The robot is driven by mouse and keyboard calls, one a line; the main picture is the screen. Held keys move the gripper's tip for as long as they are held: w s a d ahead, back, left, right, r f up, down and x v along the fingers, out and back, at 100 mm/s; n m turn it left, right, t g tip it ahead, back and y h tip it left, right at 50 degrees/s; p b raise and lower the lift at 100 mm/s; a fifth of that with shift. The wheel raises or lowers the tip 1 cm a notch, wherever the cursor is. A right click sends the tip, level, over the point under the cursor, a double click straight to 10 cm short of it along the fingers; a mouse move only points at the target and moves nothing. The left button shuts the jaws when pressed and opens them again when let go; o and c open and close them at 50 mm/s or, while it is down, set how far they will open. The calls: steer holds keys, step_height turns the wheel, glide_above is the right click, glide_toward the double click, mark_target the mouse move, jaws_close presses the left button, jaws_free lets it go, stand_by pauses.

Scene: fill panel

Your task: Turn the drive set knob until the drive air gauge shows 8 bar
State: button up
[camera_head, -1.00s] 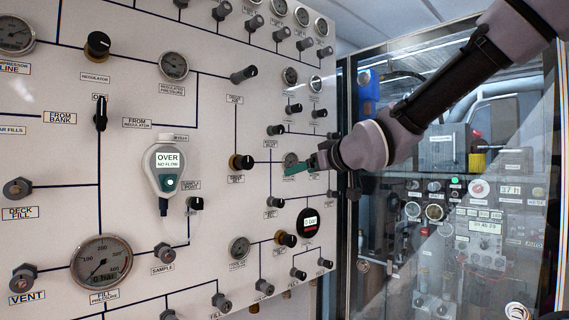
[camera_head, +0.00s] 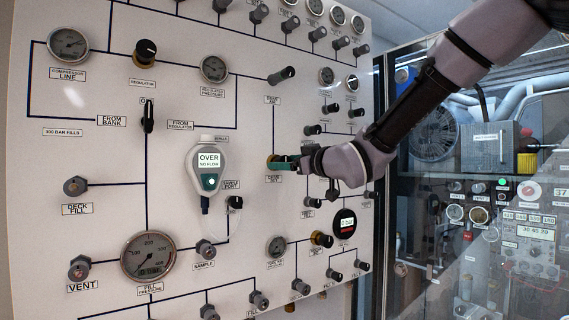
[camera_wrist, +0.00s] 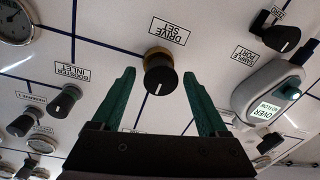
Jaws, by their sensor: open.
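The drive set knob (camera_wrist: 160,76) is black with a brass-coloured collar and a white pointer line. It sits just beyond my gripper's fingertips in the wrist view, under the label "DRIVE SET". My gripper (camera_wrist: 160,88) has two green fingers, spread open, one on each side of the knob and apart from it. In the head view my gripper (camera_head: 276,163) is at the panel and covers most of the knob (camera_head: 271,162). The drive air gauge cannot be made out; my arm hides that part of the panel in the head view.
An analyser reading "OVER NO FLOW" (camera_head: 209,168) hangs left of my gripper, and also shows in the wrist view (camera_wrist: 268,98). The booster inlet knob (camera_wrist: 66,99) is left in the wrist view. A round digital gauge (camera_head: 345,223) is below right. Glass cabinet doors stand right.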

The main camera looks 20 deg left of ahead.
steer(key=shift+w+a, duration=0.3)
steer(key=shift+a, duration=0.15)
jaws_close()
steer(key=shift+w+d+m, duration=0.1)
steer(key=shift+m, duration=2.2)
jaws_free()
